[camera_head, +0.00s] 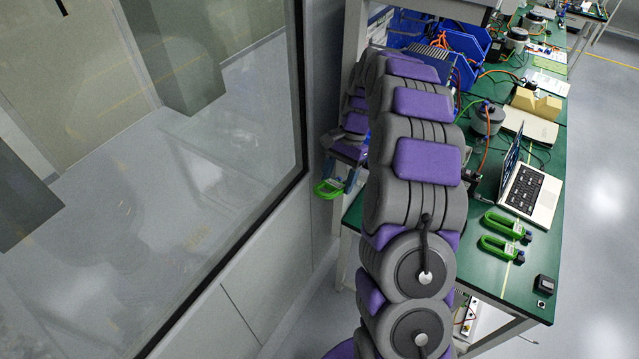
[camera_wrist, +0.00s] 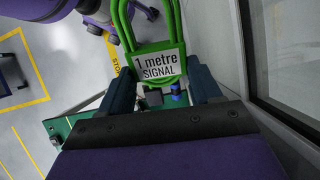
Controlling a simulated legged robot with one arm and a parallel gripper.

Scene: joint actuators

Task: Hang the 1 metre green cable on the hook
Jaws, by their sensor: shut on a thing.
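A green cable loop (camera_wrist: 148,22) with a white label reading "1 metre SIGNAL" (camera_wrist: 158,66) is between the two fingers of my gripper (camera_wrist: 161,82) in the wrist view. Its dark and blue connector ends (camera_wrist: 176,90) show just below the label. In the head view, my gripper (camera_head: 344,175) is held out at the left end of the bench, with the green cable (camera_head: 328,189) at its tip, close to the glass wall. My arm hides part of the bench behind it. I cannot make out the hook in either view.
Two more green cables (camera_head: 507,223) (camera_head: 497,247) lie on the green bench (camera_head: 520,275) near an open laptop (camera_head: 529,188). Blue bins (camera_head: 466,42) stand at the back. A framed glass wall (camera_head: 200,150) runs along the left; it also shows at the right of the wrist view (camera_wrist: 289,55).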

